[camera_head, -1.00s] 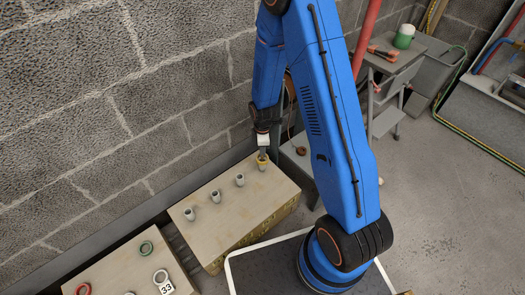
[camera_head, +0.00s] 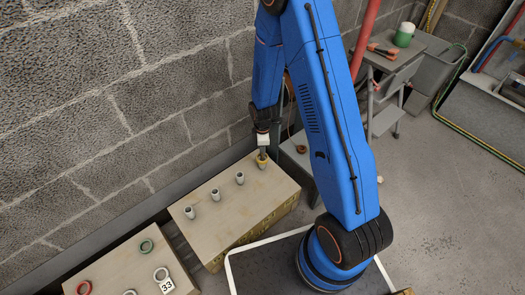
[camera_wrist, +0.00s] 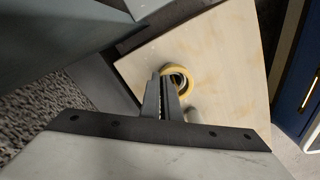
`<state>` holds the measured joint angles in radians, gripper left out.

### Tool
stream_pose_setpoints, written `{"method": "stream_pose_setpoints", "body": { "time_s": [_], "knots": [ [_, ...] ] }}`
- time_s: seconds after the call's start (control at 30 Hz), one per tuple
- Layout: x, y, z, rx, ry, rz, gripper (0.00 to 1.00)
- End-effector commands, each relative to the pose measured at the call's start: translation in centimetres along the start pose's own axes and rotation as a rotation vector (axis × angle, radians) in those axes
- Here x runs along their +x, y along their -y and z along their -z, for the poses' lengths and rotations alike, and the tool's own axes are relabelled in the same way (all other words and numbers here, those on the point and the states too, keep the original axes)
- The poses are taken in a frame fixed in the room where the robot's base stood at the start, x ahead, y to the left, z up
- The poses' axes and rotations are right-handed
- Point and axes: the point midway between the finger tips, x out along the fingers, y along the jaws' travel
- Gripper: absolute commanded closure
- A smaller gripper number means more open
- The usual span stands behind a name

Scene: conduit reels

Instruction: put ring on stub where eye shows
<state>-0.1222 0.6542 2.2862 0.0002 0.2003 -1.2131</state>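A yellow ring (camera_head: 262,161) is at the right end of the stub board (camera_head: 230,232) in the head view, right below my gripper (camera_head: 262,150). In the wrist view the yellow ring (camera_wrist: 196,80) lies at the tips of my gripper (camera_wrist: 163,78). The two fingers are close together and seem to pinch the ring's near wall. A dark opening with a grey edge shows inside the ring; I cannot tell how far it sits around a stub. Three pale stubs (camera_head: 214,194) stand bare in a row to the left. I cannot make out an eye mark.
The block wall (camera_head: 90,110) runs close behind. A small bench (camera_head: 400,62) stands at the upper right.

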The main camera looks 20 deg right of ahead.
Motion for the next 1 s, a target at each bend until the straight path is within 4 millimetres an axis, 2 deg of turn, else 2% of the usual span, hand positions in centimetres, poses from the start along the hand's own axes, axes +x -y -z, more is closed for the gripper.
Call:
{"method": "stream_pose_setpoints", "body": {
  "time_s": [0.17, 0.27, 0.93, 0.97, 1.0],
  "knots": [
    [0.38, 0.13, -0.04, 0.0, 0.001, 0.004, 1.0],
    [0.42, 0.18, -0.05, 0.0, 0.002, 0.005, 0.76],
    [0.54, 0.76, -0.13, -0.001, 0.006, 0.016, 0.76],
    [0.54, 0.76, -0.13, -0.001, 0.006, 0.016, 0.89],
    [0.54, 0.75, -0.13, -0.001, 0.006, 0.016, 0.89]
  ]
}}
